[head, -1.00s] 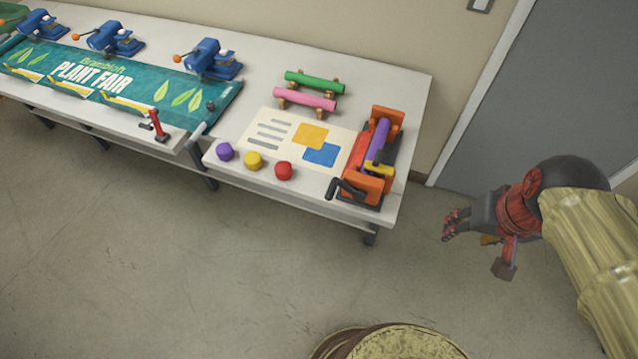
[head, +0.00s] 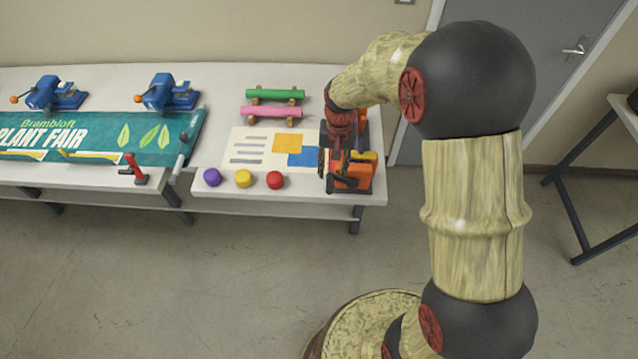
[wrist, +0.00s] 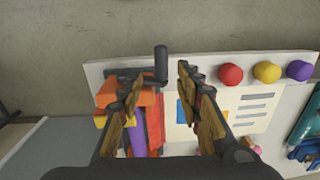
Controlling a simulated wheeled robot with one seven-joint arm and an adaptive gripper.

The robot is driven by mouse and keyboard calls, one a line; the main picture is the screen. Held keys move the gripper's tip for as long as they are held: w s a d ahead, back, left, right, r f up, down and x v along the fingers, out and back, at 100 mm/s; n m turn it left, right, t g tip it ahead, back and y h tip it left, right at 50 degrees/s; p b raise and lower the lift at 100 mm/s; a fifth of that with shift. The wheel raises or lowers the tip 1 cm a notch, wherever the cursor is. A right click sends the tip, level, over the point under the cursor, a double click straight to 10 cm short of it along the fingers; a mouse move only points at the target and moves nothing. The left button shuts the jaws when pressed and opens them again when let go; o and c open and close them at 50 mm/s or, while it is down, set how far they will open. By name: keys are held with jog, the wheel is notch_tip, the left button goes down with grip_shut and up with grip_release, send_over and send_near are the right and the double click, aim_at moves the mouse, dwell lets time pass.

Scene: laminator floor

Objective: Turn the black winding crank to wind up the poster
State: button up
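The orange winding machine (head: 352,182) stands at the right end of the near table, with a purple roller and red strip showing in the wrist view. Its black winding crank (wrist: 160,65) shows in the wrist view with its grip standing up; my arm hides it in the head view. The poster (head: 240,149) lies flat, running from the machine to the left. My gripper (wrist: 158,78) is open over the machine. The crank's grip shows between the two fingertips in the wrist view, apart from both. I cannot tell how far below them it is.
Purple (head: 212,177), yellow (head: 243,178) and red (head: 275,180) knobs sit along the table's front edge. Green (head: 275,94) and pink (head: 272,112) rolls lie on stands behind the poster. A Plant Fair banner (head: 100,140) and blue clamps lie to the left.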

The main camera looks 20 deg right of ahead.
aim_at(330, 183)
jog(key=f, duration=0.7)
jog(key=shift+w+a+b, duration=0.1)
jog(key=shift+a+b, duration=0.2)
jog(key=shift+b, duration=0.05)
jog(key=shift+c, duration=0.5)
jog(key=c, duration=0.7)
grip_shut()
